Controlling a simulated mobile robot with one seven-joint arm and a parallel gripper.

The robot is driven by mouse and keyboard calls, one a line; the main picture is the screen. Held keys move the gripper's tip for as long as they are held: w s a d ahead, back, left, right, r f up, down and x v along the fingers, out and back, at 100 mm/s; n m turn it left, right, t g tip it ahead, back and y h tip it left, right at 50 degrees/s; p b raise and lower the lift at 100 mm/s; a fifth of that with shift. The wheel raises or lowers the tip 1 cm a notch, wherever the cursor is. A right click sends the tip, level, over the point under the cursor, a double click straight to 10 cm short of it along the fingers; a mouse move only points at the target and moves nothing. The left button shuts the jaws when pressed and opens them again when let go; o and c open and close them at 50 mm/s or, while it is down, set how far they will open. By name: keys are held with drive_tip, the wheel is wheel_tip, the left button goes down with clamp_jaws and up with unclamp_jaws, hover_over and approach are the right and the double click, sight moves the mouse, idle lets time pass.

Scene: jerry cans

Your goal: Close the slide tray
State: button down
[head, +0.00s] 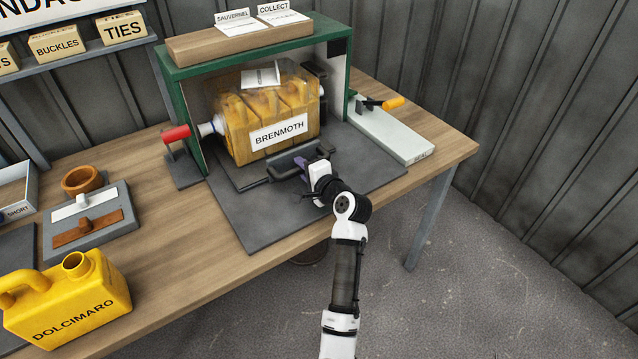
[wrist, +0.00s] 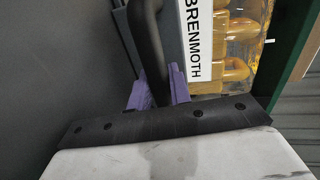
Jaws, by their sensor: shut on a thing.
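The dark grey slide tray (head: 285,160) is at the front opening of the green frame (head: 194,122). A bundle of yellow cans labelled BRENMOTH (head: 278,134) stands inside the frame, behind the tray's front. My gripper (head: 304,169) is at the right part of the tray's dark handle bar. In the wrist view, the purple fingers (wrist: 160,95) are shut around the black handle bar (wrist: 149,38), and the BRENMOTH label is just beyond. I cannot tell how far the tray stands out from the frame.
A dark plate (head: 268,226) lies in front of the frame. A red-handled part (head: 176,134) stands at the frame's left. A pale board (head: 391,137) with a yellow-handled tool (head: 391,103) lies on the right. A yellow DOLCIMARO can (head: 68,300) stands at front left.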

drive_tip(key=shift+r+x, duration=0.2)
drive_tip(key=shift+x, duration=0.85)
drive_tip(key=c, duration=1.3)
unclamp_jaws()
drive_tip(key=shift+d, duration=0.1)
drive_tip(key=shift+c, duration=0.2)
drive_tip(key=shift+s, duration=0.1)
drive_tip(key=b+v, duration=0.3)
drive_tip(key=v, duration=1)
drive_tip(key=shift+s+d, duration=0.2)
drive_tip(key=shift+s, duration=0.05)
